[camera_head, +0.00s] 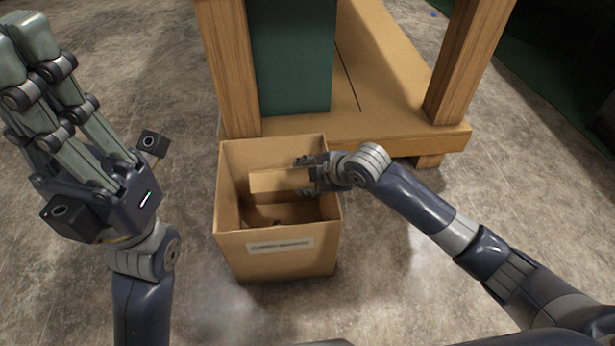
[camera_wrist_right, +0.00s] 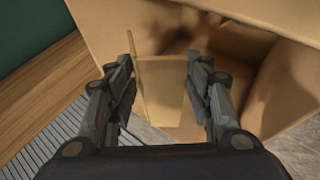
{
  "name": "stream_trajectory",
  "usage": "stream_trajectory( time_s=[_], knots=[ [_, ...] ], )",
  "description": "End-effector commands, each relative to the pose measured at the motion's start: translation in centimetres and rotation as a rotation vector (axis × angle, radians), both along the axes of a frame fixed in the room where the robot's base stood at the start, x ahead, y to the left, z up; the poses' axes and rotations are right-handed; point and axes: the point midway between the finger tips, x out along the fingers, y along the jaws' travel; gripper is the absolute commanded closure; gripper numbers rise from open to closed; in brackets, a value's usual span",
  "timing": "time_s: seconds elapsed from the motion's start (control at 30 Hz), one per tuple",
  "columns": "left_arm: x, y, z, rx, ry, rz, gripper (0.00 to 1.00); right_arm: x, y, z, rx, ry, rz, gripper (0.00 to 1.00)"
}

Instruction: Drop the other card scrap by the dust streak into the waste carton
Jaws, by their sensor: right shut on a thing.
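The waste carton (camera_head: 228,225) is an open brown cardboard box with a pale label on its front, standing on the floor in the head view. Its wall also shows in the right wrist view (camera_wrist_right: 275,60). My right gripper (camera_head: 307,178) reaches over the carton's right side and is shut on a flat tan card scrap (camera_head: 278,181). The scrap is within the carton's opening and shows between the fingers in the right wrist view (camera_wrist_right: 162,92). My left gripper (camera_head: 30,65) is raised at the left, well away from the carton; its finger gap is unclear. I cannot pick out the dust streak.
A wooden stand (camera_head: 390,130) with thick posts and a dark green panel (camera_head: 291,55) is right behind the carton. Inside the carton, a small dark thing (camera_head: 277,222) shows near the bottom. Bare concrete floor (camera_head: 410,300) lies around the carton's front and sides.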

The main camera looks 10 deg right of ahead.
Motion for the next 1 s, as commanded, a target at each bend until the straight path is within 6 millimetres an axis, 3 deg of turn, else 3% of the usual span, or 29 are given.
stream_trajectory(
  time_s=[0.27, 0.3, 0.4, 0.77, 1.0],
  knots=[
    [0.0, 0.0, 0.1, 0.000, -0.003, 0.000, 1.00, 0.0, 0.0, 0.0, 0.000, -0.001, 0.000, 0.65],
    [0.0, 0.0, 0.1, 0.000, -0.003, 0.000, 1.00, 0.0, 0.0, 0.0, 0.000, -0.001, 0.000, 0.48],
    [0.0, 0.0, 0.1, 0.001, -0.003, 0.000, 1.00, 0.0, 0.0, 0.0, 0.000, 0.000, 0.000, 0.29],
    [0.0, 0.0, 0.1, -0.002, -0.002, 0.001, 1.00, 0.0, -0.1, 0.0, 0.000, 0.000, 0.000, 0.29],
    [0.0, 0.0, 0.1, -0.001, -0.002, 0.000, 1.00, -1.2, -1.0, 1.8, 0.000, -0.002, 0.000, 0.29]
  ],
)
